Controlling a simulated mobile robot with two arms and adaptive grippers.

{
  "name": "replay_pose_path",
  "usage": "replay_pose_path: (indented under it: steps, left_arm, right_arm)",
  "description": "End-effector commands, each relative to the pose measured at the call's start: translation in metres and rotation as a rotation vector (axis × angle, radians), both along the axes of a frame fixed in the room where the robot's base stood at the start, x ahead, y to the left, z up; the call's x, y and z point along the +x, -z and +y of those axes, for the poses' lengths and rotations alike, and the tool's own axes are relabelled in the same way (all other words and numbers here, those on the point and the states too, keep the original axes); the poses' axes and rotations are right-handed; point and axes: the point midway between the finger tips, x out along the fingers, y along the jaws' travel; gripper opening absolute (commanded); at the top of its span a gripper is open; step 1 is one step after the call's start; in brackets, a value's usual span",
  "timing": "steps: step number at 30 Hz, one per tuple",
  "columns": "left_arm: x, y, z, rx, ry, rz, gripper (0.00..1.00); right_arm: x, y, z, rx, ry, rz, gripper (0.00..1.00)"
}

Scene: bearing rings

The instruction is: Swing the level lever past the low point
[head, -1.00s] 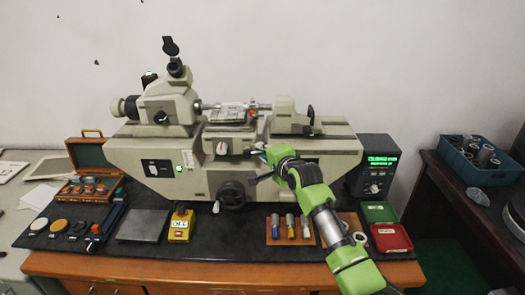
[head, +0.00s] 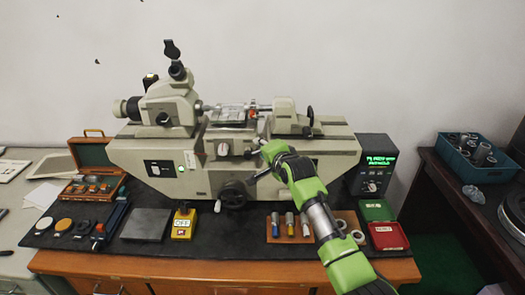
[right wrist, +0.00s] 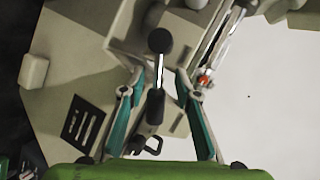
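The measuring machine (head: 330,160) stands on the black-topped bench. In the right wrist view a lever with a black ball knob (right wrist: 159,41) and a pale shaft points up between my right gripper's fingers (right wrist: 159,78). The teal fingers are spread, one on each side of the lever, with gaps visible; contact is not clear. In the head view my right gripper (head: 259,150) is at the front of the machine, just right of the central carriage (head: 222,148), and its wrist hides the lever there. My left gripper is not in view.
A display box (head: 372,165) with green text stands right of the machine. A wooden tray (head: 283,237) with colored-handled tools, red bin (head: 388,236) and green bin (head: 376,210) lie by my right forearm. A yellow box (head: 183,224) sits front left. A handwheel (head: 233,194) juts from the machine.

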Motion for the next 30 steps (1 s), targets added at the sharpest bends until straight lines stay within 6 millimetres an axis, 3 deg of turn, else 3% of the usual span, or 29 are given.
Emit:
replay_pose_path:
  steps: [14, 30]
  left_arm:
    - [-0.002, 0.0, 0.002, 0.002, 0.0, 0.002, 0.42]
    - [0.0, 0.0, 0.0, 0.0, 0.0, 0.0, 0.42]
  right_arm:
    - [-0.006, 0.0, -0.002, 0.001, 0.0, 0.004, 0.32]
    - [-0.07, -0.025, -0.027, 0.001, 0.0, 0.002, 0.32]
